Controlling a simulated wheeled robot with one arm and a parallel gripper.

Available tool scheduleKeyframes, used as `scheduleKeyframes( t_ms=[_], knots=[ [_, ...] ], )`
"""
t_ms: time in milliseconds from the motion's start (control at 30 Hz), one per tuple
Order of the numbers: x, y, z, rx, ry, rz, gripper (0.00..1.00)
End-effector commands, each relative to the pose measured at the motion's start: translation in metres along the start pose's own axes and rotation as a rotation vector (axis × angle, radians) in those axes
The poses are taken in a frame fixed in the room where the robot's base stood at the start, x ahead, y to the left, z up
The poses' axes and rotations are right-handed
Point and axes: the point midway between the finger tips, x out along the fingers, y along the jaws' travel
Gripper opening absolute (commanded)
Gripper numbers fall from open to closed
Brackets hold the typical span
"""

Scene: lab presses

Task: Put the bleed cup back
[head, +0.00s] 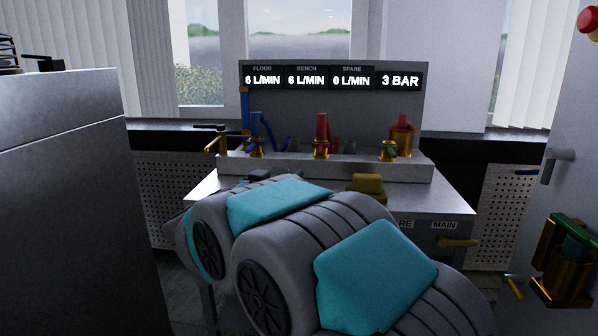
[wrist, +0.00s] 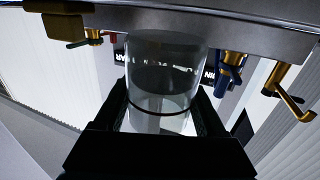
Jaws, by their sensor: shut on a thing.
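The bleed cup (wrist: 166,62) is a clear cylinder with a thin dark ring around it, shown in the wrist view. My gripper (wrist: 161,100) is shut on it, with one dark finger on each side. The far end of the cup appears close to the grey bench edge (wrist: 225,28); I cannot tell whether they touch. In the head view my teal and grey arm hides the cup and most of the gripper. Whether the cup holds liquid is not clear.
The bench (head: 450,203) carries a display panel (head: 335,78) reading 6, 6 and 0 L/MIN and 3 BAR. Blue (head: 256,135) and red (head: 321,128) fittings stand on its ledge. A brass lever (head: 458,243) projects at front right. Grey cabinet (head: 65,180) stands left.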

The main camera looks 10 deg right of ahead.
Motion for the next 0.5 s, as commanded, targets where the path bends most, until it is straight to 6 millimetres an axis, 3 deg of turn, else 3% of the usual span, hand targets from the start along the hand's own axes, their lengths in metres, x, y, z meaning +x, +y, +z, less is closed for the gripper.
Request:
scheduleKeyframes(
  t_ms=[200, 500],
  knots=[
    [0.044, 0.001, 0.002, -0.001, -0.001, 0.003, 0.09],
    [0.066, 0.0, 0.001, 0.0, -0.001, 0.0, 0.09]
  ],
)
